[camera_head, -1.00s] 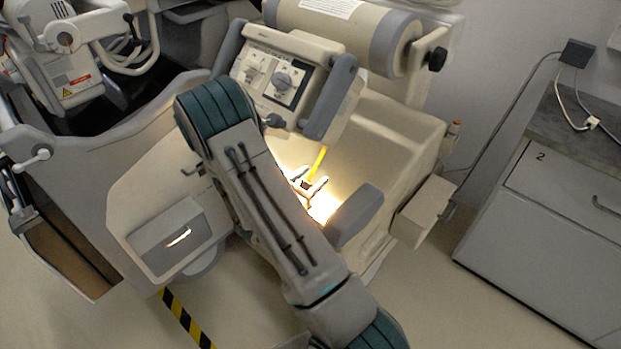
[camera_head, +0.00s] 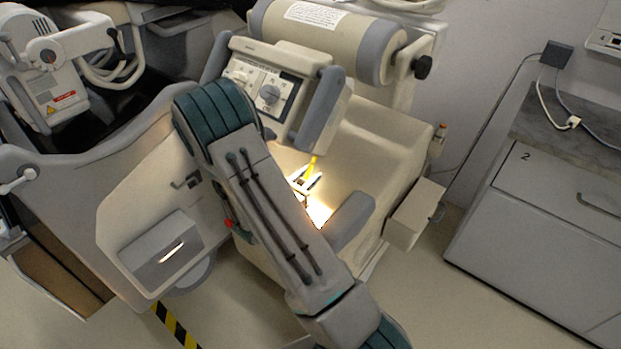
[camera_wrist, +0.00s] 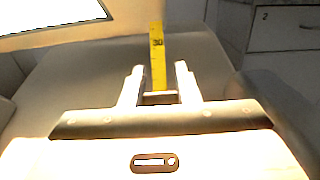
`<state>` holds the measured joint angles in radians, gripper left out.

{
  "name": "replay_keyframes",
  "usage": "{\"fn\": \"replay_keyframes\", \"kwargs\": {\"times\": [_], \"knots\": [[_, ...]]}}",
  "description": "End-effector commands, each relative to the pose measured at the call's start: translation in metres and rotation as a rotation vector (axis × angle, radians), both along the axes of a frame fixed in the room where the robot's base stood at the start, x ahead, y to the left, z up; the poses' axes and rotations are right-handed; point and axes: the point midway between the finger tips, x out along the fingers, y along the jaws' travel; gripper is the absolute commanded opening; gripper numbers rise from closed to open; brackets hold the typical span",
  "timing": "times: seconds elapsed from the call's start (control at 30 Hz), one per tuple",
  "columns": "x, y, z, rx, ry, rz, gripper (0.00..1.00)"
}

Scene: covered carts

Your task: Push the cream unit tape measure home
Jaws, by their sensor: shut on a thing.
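The cream unit (camera_head: 375,140) stands in the middle, with a control panel on top. Its tape measure shows as a narrow yellow tape (camera_head: 312,166) running from below the panel down to my gripper (camera_head: 303,185). In the wrist view the yellow tape (camera_wrist: 157,55) with dark markings stands upright in the picture and runs down between the two fingers of my gripper (camera_wrist: 160,72). The gripper is shut on the tape's near end, at a pale crosspiece between the fingers. The tape's housing is not visible. My arm hides part of the unit's front.
A grey-blue padded block (camera_head: 351,222) and a cream box (camera_head: 414,215) sit right of my gripper. A grey counter with drawers (camera_head: 540,225) stands at the right. Another cart with a drawer (camera_head: 160,253) is at the left. Open floor lies between unit and counter.

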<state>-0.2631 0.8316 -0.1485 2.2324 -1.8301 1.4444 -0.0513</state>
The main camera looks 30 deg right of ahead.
Motion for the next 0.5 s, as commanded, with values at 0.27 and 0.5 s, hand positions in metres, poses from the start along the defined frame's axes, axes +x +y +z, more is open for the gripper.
{"fn": "replay_keyframes", "kwargs": {"times": [0.27,0.5], "knots": [[-0.0001,0.0000,-0.0007,0.000,0.000,0.000,0.51],[-0.0020,0.0044,-0.0012,0.001,0.000,0.000,0.51]]}}
